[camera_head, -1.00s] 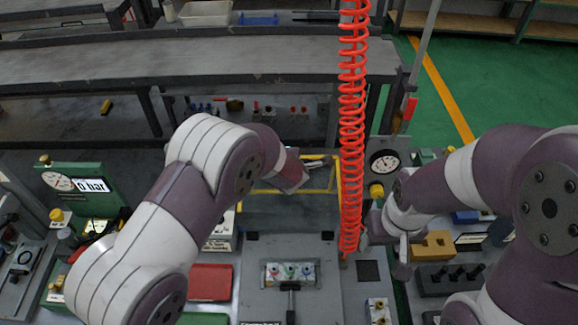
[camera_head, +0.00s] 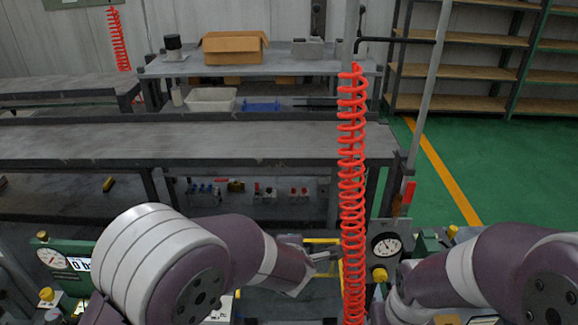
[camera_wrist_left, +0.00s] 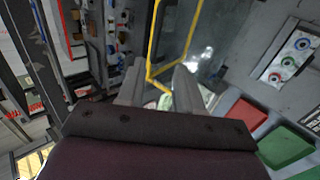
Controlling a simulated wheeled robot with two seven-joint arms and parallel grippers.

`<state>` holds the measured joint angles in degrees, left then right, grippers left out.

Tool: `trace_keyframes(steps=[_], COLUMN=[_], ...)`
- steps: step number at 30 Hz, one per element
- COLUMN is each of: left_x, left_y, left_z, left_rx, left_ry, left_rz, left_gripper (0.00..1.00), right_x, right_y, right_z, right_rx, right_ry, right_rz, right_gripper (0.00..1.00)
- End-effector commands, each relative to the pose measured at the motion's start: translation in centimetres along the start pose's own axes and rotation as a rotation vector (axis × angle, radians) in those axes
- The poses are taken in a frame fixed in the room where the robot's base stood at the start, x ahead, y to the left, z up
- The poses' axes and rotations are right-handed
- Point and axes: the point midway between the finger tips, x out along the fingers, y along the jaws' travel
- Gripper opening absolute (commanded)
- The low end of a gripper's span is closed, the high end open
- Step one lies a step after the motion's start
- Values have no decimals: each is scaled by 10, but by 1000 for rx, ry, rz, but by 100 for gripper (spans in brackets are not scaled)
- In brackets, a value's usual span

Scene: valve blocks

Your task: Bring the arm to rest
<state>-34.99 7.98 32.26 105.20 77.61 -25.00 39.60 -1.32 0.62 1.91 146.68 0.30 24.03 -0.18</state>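My left gripper (camera_head: 326,262) is in the lower middle of the head view, just left of the red coiled hose. My right arm comes in from the right in the head view. Its wrist is at the bottom edge, right of the hose, and its fingers cannot be made out. A valve block (camera_wrist_left: 290,55) with coloured ports shows at the right of the left wrist view.
The red coiled hose (camera_head: 351,170) hangs between my arms. A pressure gauge (camera_head: 386,246) stands right of it. A yellow frame (camera_wrist_left: 153,45) is beyond my left fingers. A red tray (camera_wrist_left: 247,113) and a green tray (camera_wrist_left: 285,146) lie to their right. A long grey bench (camera_head: 200,142) runs behind.

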Motion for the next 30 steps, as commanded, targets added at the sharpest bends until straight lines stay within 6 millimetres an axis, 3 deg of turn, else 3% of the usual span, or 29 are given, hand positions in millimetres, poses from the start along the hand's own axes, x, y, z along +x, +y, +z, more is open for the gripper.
trace_keyframes(steps=[2,5,6,8,9,13,16,18,21,30], left_x=[0,-10,-18,-28,-36,-61,-69,-67,-67,-68], left_y=[-3,-40,-62,-101,-126,-182,-203,-201,-198,-196], left_z=[4,28,27,2,-25,-111,-161,-178,-186,-186], left_rx=[51,458,676,999,1190,1553,1610,1560,1525,1524], left_ry=[-21,-207,-302,-429,-503,-631,-620,-568,-547,-547], left_rz=[-14,-97,-138,-212,-272,-443,-525,-525,-530,-528], left_gripper=[35,35,35,35,35,35,35,35,35,35], right_x=[0,1,7,23,34,59,77,84,83,80], right_y=[0,0,0,0,0,0,0,0,0,0], right_z=[0,0,1,3,4,7,9,10,10,9], right_rx=[0,0,0,0,0,0,0,0,0,0], right_ry=[0,0,0,1,0,-1,0,0,0,0], right_rz=[0,0,0,0,0,0,0,0,0,0], right_gripper=[61,61,61,61,61,61,61,61,61,61])
